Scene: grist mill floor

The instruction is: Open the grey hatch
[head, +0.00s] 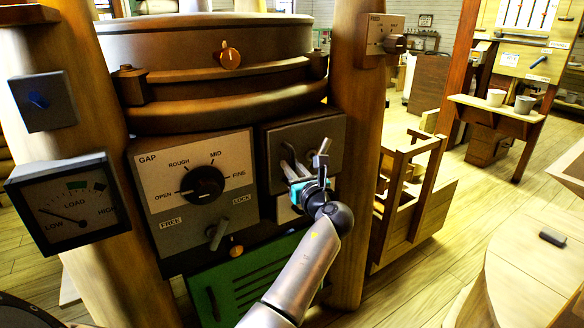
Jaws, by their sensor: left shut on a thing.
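The grey hatch (290,132) is a dark grey panel on the machine front, right of the GAP dial panel. It looks closed, flush in its frame. My left gripper (303,172) is at the middle of the hatch, shut on its metal handle (288,156). My gripper and wrist hide part of the handle and the lower part of the hatch. My right gripper is not in view.
The GAP dial (202,185) and a FREE/LOCK lever (217,235) are close on the left. A green slatted panel (240,285) is below. A wooden post (355,150) stands right of the hatch, with a wooden frame (410,190) beyond. Open floor lies to the right.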

